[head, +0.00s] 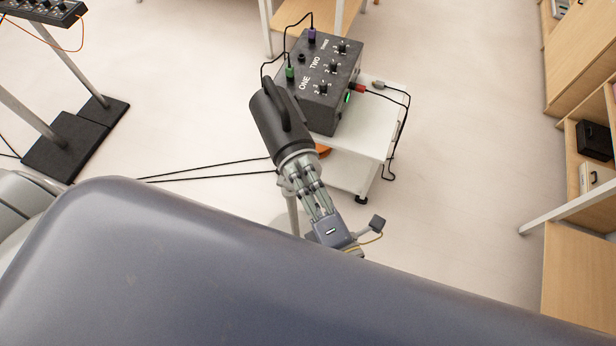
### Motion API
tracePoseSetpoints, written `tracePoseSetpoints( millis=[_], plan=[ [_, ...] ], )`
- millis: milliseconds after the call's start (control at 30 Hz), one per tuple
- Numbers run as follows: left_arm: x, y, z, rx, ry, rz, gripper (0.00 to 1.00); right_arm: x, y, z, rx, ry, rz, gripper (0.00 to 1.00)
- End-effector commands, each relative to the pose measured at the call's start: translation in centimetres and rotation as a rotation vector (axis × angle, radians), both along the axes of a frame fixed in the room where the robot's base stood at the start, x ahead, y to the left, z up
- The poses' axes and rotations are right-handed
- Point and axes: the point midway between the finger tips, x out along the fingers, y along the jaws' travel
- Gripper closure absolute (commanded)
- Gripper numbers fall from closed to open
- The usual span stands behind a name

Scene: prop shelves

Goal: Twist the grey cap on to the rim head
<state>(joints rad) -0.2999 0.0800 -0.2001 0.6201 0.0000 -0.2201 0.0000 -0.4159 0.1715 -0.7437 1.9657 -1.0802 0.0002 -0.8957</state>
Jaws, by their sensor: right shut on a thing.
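The rim head (276,115) is a black cylinder with a curved black bracket along its upper side. It lies tilted, with one end toward the box behind and the other toward my right gripper (298,176). The grey cap (297,157) shows as a pale ring at the head's near end. My right gripper is shut on the cap, its fingers around it and hiding much of it. The cap is in line with the head; I cannot tell how far on it sits. My left gripper is not in view.
A black control box (322,85) with knobs and plugged cables stands on a white trolley (352,170) just behind the head. A thin pale pole (292,216) stands below the gripper. Black cables run left. Wooden shelves (577,265) stand at right; open floor lies between.

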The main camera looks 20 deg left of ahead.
Motion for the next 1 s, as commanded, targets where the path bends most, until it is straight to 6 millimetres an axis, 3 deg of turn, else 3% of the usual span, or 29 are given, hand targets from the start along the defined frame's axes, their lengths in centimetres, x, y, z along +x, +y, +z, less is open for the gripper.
tracePoseSetpoints(
  millis=[200, 233, 300, 767, 1000],
  plan=[
    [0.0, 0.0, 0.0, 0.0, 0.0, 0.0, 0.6, 0.0, 0.1, 0.1, 0.0, -0.003, 0.002, 0.7],
    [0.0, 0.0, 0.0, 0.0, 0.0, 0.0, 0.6, 0.0, 0.1, 0.1, 0.0, -0.003, 0.002, 0.34],
    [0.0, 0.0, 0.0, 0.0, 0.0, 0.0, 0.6, 0.0, 0.1, 0.1, 0.0, -0.004, 0.002, 0.19],
    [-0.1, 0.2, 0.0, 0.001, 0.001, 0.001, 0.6, -0.2, -0.2, 0.0, -0.003, -0.001, 0.0, 0.18],
    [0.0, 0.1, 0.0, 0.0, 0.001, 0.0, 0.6, -2.5, -2.2, 0.0, -0.005, 0.001, 0.0, 0.18]
  ],
)
